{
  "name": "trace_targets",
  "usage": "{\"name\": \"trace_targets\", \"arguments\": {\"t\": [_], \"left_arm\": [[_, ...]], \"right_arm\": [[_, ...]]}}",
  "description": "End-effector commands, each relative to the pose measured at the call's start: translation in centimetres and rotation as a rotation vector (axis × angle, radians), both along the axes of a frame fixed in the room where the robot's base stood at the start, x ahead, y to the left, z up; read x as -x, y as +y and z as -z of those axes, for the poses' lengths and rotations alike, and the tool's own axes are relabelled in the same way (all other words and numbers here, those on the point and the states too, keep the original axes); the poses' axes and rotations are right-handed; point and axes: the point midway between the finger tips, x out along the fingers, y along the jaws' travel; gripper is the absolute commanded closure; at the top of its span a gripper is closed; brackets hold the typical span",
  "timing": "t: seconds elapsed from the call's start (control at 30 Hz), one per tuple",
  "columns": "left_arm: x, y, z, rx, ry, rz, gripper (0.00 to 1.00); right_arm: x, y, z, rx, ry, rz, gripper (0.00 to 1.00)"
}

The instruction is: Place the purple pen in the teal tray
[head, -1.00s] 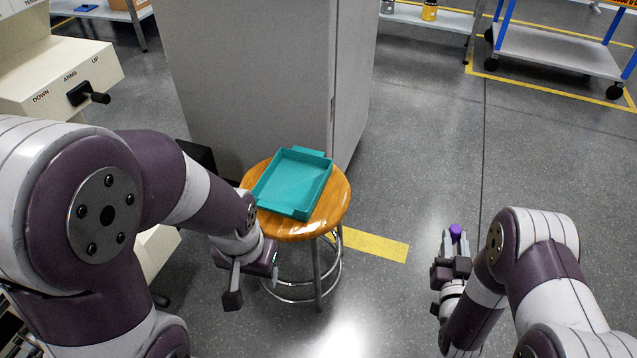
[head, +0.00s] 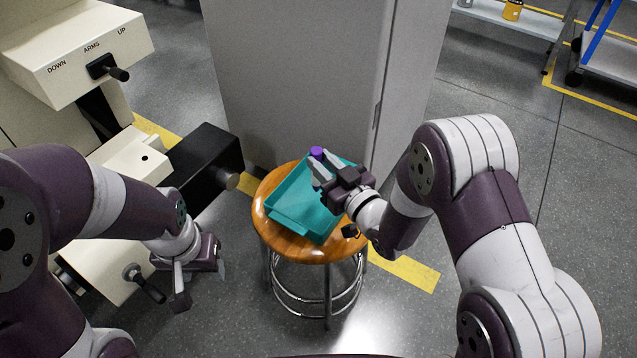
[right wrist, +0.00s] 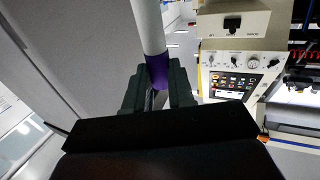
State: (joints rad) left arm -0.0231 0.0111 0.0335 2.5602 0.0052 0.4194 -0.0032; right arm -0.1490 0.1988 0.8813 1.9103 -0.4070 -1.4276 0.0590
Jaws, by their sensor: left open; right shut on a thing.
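The teal tray (head: 290,205) rests on a round wooden stool (head: 262,222), partly hidden by my right gripper. My right gripper (head: 321,168) is over the tray in the head view. It is shut on the purple pen (head: 316,152), whose purple end shows just past the fingertips. In the right wrist view the pen (right wrist: 157,70) stands between the fingers, with a white length and a purple band. I cannot tell how high the pen is above the tray. My left gripper (head: 199,285) is open and empty, left of the stool.
A grey cabinet (head: 300,80) stands right behind the stool. A cream machine (head: 80,50) with a lever and a black block (head: 205,160) is at the left.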

Motion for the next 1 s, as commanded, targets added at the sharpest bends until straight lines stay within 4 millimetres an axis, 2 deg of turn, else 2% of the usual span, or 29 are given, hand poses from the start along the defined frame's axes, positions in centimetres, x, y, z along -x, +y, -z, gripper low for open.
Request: {"name": "trace_targets", "arguments": {"t": [0.03, 0.13, 0.23, 0.4, 0.6, 0.77, 0.8, 0.83, 0.87, 1.0], "left_arm": [[0.0, 0.0, 0.8, 0.000, 0.000, 0.000, 0.47], [0.0, 0.0, 1.1, 0.000, -0.001, 0.000, 0.47], [0.0, 0.0, 1.8, 0.000, -0.001, 0.000, 0.47], [0.0, 0.0, 3.7, 0.000, -0.001, 0.000, 0.47], [0.0, 0.0, 3.3, 0.000, -0.001, 0.000, 0.47], [0.0, 0.0, 3.7, 0.000, -0.001, 0.000, 0.47], [0.0, 0.0, 3.5, 0.000, -0.001, 0.000, 0.47], [0.0, 0.0, 3.5, 0.000, -0.001, 0.000, 0.47], [0.0, 0.0, 3.5, 0.000, -0.001, 0.000, 0.47], [0.0, 0.0, 3.5, 0.000, -0.001, 0.000, 0.47]], "right_arm": [[-0.8, 0.2, 0.9, -0.001, -0.002, 0.000, 0.98], [-1.8, 0.3, 1.3, -0.001, -0.001, 0.001, 0.98], [-2.0, 0.4, 2.4, 0.000, 0.001, 0.001, 0.98], [-2.0, 0.4, 5.4, -0.001, 0.000, 0.001, 0.98], [-2.0, 0.4, 5.1, -0.001, -0.001, 0.002, 0.98], [-2.0, 0.4, 5.6, -0.001, 0.001, 0.002, 0.98], [-2.0, 0.3, 5.4, -0.001, 0.001, 0.002, 0.64], [-2.0, 0.3, 5.4, -0.001, 0.001, 0.002, 0.54], [-2.0, 0.3, 5.4, -0.001, 0.001, 0.002, 0.51], [-2.0, 0.3, 5.4, -0.001, 0.000, 0.002, 0.51]]}}
